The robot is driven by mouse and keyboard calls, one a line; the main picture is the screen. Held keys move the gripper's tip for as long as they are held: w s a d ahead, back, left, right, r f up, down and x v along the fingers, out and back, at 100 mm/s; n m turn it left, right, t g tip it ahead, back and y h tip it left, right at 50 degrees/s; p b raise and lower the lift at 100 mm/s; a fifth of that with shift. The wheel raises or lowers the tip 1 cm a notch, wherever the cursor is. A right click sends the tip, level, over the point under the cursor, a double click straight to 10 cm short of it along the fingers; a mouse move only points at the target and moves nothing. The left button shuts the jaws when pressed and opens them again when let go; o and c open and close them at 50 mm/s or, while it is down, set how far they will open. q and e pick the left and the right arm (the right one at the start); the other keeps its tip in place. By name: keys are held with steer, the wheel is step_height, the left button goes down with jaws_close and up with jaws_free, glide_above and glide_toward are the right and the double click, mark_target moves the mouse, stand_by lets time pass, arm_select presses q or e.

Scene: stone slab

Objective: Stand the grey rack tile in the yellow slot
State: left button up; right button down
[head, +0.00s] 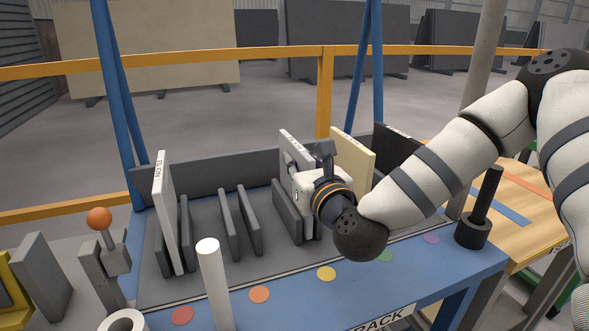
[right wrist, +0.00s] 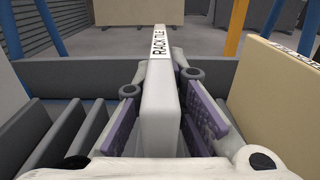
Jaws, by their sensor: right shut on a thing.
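The grey rack tile (head: 291,147) is upright in my right gripper (head: 308,180), at the pair of dividers in line with the yellow dot (head: 326,273). In the right wrist view the tile (right wrist: 160,105) is labelled RACK TILE and stands between the two purple finger pads (right wrist: 160,125), which are shut on it. My left gripper is not in view.
The grey rack (head: 207,222) holds a white tile (head: 163,215) on the left, a cream tile (head: 352,160) and a black tile (head: 397,147) on the right. The orange-dot slot (head: 239,222) is empty. A white cylinder (head: 213,285) and an orange-knobbed lever (head: 99,218) stand in front.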

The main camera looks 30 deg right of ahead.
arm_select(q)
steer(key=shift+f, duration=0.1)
arm_select(e)
steer(key=shift+f, duration=0.45)
steer(key=c, duration=1.7)
jaws_free()
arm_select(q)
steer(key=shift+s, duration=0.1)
arm_select(e)
steer(key=shift+o, duration=0.2)
